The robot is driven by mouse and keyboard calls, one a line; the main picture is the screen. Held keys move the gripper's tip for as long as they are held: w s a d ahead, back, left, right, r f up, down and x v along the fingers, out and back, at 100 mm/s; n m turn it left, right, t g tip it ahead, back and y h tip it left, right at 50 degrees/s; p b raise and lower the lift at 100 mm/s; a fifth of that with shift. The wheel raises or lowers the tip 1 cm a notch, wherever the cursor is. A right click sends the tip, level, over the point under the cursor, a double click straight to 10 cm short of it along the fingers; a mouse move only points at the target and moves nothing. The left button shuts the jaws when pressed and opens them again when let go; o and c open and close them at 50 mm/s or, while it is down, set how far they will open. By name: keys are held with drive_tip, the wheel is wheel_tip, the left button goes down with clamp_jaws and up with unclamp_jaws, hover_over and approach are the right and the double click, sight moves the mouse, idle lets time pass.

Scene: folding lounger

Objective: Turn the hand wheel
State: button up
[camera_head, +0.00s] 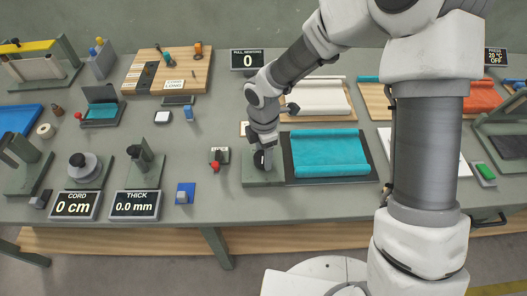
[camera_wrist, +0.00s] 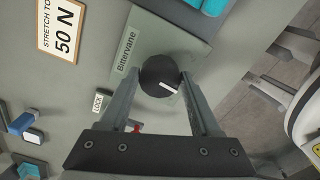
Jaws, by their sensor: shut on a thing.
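The hand wheel (camera_wrist: 157,78) is a small black round knob with a white mark on its face. It sits on a grey-green plate (camera_wrist: 190,45) labelled "Bittervane". My gripper (camera_wrist: 160,74) has one finger on each side of the wheel and is shut on it. In the head view, my gripper (camera_head: 265,157) reaches down to the wheel (camera_head: 258,160), which is partly hidden by the fingers.
A turquoise cloth (camera_head: 325,152) on a dark board lies just right of the wheel's plate. A small block with a red knob (camera_head: 215,167) stands to the left. A "STRETCH TO 50 N" card (camera_wrist: 64,28) and a "LOCK" label (camera_wrist: 98,102) show in the wrist view.

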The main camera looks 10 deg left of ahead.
sight(263, 156)
idle(0.4)
drive_tip(key=o, duration=1.4)
drive_tip(key=shift+c, duration=0.2)
drive_tip(key=shift+r, duration=0.1)
wheel_tip(263, 156, up, 17)
drive_tip(key=p, duration=0.2)
drive_tip(key=shift+r, duration=0.1)
